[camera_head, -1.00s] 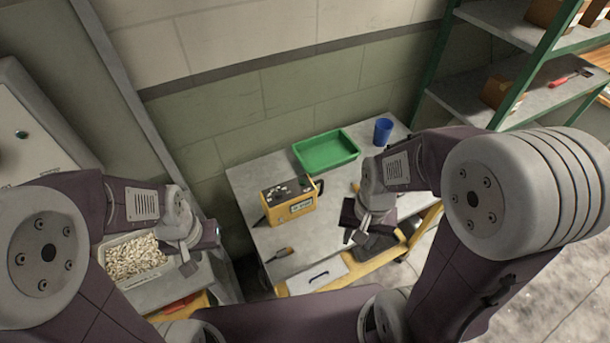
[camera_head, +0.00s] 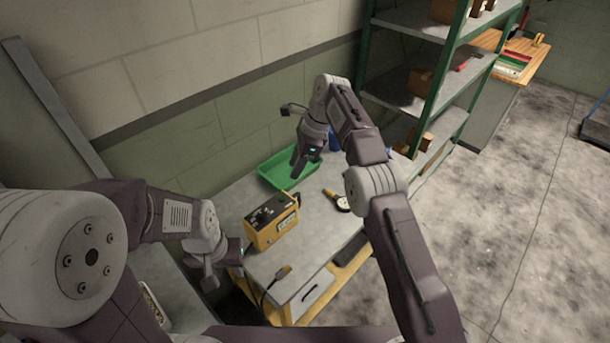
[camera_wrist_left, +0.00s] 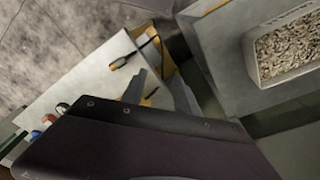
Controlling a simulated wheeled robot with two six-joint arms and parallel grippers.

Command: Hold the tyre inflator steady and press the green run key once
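The tyre inflator appears to be the yellow box (camera_head: 272,228) with a dark top, standing upright on the grey table. Small controls show on its top, but I cannot pick out the green run key. My left gripper (camera_head: 222,268) is just left of the inflator and apart from it. In the left wrist view, the fingers of my left gripper (camera_wrist_left: 160,92) are spread with nothing clearly between them; my own wrist hides much of the table there. My right gripper (camera_head: 302,160) is over the green tray, behind and right of the inflator; its finger gap is unclear.
The green tray (camera_head: 273,174) lies at the table's back. A round gauge (camera_head: 343,203) with a yellow handle lies right of the inflator. A corded plug (camera_head: 282,272) lies near the front edge. A green-framed shelf (camera_head: 405,98) stands right. A bin of pale pellets (camera_wrist_left: 285,48) shows in the wrist view.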

